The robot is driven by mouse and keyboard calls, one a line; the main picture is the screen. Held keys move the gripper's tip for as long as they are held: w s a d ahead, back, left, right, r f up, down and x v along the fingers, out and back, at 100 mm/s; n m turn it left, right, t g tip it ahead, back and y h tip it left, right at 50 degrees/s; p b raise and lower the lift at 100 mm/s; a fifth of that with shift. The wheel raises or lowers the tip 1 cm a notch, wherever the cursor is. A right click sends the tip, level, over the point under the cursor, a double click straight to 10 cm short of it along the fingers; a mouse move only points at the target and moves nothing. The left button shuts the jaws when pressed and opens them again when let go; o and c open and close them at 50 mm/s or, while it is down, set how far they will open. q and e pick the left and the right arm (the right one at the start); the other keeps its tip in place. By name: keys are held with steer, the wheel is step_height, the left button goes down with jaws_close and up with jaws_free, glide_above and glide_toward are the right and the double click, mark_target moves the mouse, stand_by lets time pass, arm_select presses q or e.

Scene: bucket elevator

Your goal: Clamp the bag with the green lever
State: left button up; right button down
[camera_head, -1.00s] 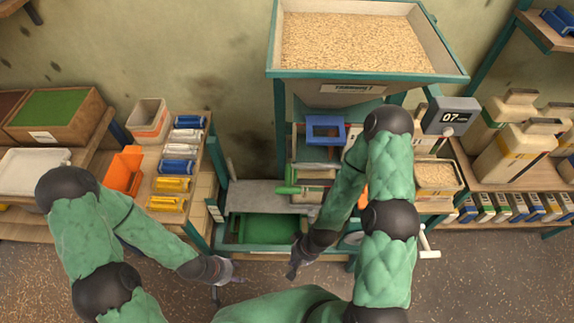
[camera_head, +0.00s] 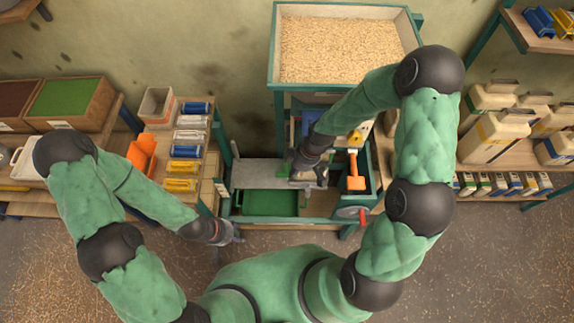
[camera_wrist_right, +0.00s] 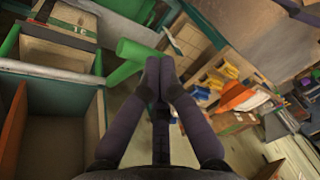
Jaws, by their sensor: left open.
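The green lever (camera_wrist_right: 128,52) shows in the right wrist view as a thick green bar beside the tips of my right gripper (camera_wrist_right: 160,65). The tips are close together and overlap the lever in the picture; I cannot tell whether they press on it. I cannot make out the bag clearly in either view. My left gripper (camera_head: 232,236) is open and empty, low in front of the machine's left side.
The grain hopper (camera_head: 340,88) stands above the machine. An orange handle (camera_head: 356,176) and a red-handled wheel (camera_head: 352,212) are right of my right gripper. Floor is free in front.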

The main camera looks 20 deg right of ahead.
mark_target(284, 173)
step_height(284, 173, up, 6)
steer(key=w+d+n, duration=0.1)
steer(key=w+n, duration=0.2)
steer(key=n, duration=0.2)
steer(key=x, duration=0.9)
steer(key=shift+w+d+f, duration=0.15)
steer(key=shift+f, duration=0.25)
